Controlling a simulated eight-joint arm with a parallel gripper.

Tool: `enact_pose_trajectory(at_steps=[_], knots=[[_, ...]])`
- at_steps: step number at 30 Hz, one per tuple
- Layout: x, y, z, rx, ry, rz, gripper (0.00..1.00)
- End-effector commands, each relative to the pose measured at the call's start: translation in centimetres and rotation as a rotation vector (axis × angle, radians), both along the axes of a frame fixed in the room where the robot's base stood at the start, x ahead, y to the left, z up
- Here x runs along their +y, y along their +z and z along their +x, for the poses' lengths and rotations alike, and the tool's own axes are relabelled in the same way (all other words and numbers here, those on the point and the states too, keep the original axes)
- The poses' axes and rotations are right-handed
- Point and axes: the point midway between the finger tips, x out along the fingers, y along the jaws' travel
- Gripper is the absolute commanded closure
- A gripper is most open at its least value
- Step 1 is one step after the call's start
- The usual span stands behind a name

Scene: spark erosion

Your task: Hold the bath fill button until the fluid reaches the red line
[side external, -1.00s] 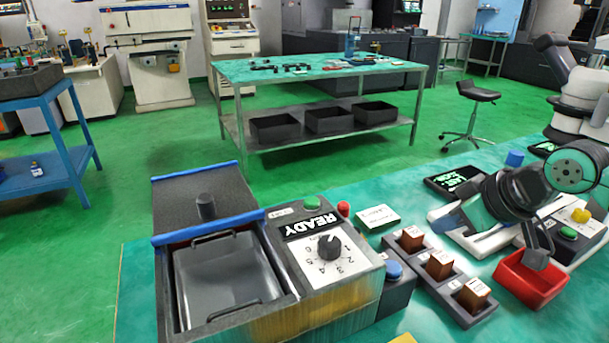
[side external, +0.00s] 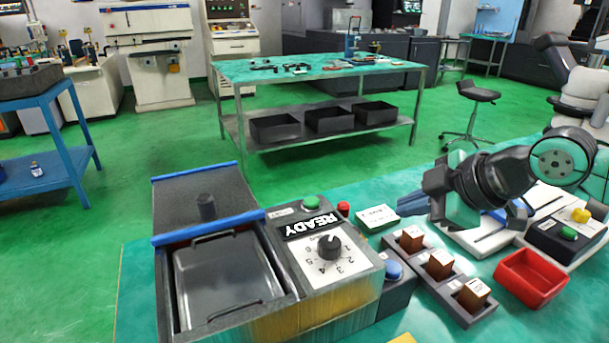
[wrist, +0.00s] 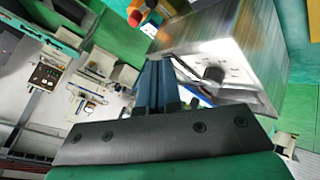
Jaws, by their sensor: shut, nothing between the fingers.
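I cannot tell which is the fill button, nor make out the red line or fluid level. My gripper (side external: 400,207) is shut and empty, right of the panel, pointing left, touching no button. In the wrist view its fingers (wrist: 155,88) are together beside the panel.
A holder with three brown blocks (side external: 440,264) stands right of the blue button. A red tray (side external: 531,278) lies further right. A pale labelled block (side external: 377,217) is near my fingertips. A box with green and yellow buttons (side external: 566,235) is at the right edge.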

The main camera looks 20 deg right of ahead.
Motion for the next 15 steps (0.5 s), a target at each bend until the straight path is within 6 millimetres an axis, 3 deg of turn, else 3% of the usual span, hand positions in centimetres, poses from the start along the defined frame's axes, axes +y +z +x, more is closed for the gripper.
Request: enact_pose_trajectory(at_steps=[15], knots=[[0.0, -6.1, 0.1, 0.000, -0.001, 0.001, 1.00]])
